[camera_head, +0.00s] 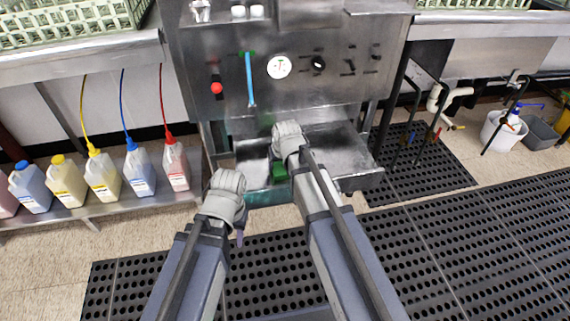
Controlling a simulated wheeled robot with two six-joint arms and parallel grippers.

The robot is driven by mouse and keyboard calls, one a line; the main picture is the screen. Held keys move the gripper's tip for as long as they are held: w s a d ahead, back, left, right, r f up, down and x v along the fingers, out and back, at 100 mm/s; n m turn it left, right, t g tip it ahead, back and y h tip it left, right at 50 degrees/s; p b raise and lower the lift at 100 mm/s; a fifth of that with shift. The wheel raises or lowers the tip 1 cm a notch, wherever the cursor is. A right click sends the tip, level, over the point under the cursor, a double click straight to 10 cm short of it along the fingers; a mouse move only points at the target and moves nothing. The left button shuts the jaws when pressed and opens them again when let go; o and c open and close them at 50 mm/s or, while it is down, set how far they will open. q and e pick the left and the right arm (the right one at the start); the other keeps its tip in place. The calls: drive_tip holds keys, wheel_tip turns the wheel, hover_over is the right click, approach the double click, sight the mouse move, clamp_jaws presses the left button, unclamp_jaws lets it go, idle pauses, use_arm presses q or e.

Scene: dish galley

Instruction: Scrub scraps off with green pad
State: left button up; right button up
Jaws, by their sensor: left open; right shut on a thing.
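A green pad (279,170) shows under the wrist of my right arm, low over the metal tray (345,140) at the foot of the steel machine. My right gripper (275,157) is shut on the pad; its fingers are mostly hidden by the wrist. I cannot tell whether the pad touches the tray. My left gripper (240,236) is open, to the left of the tray and nearer to me; its wrist hides most of it. No scraps can be made out.
The steel machine front (330,85) has a gauge, knobs and a blue handle. Several coloured jugs (103,177) stand on a low shelf at left. A white bucket (503,132) stands at far right. Black perforated mats (470,240) cover open floor.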

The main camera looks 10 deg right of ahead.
drive_tip(key=shift+a, duration=2.05)
drive_tip(key=shift+s+f, duration=0.1)
drive_tip(key=shift+f, duration=0.05)
drive_tip(key=shift+d, duration=0.15)
drive_tip(key=shift+d, duration=1.95)
drive_tip(key=shift+w+d, duration=0.15)
drive_tip(key=shift+d, duration=1.85)
drive_tip(key=shift+w+d, duration=0.1)
drive_tip(key=shift+d, duration=1.9)
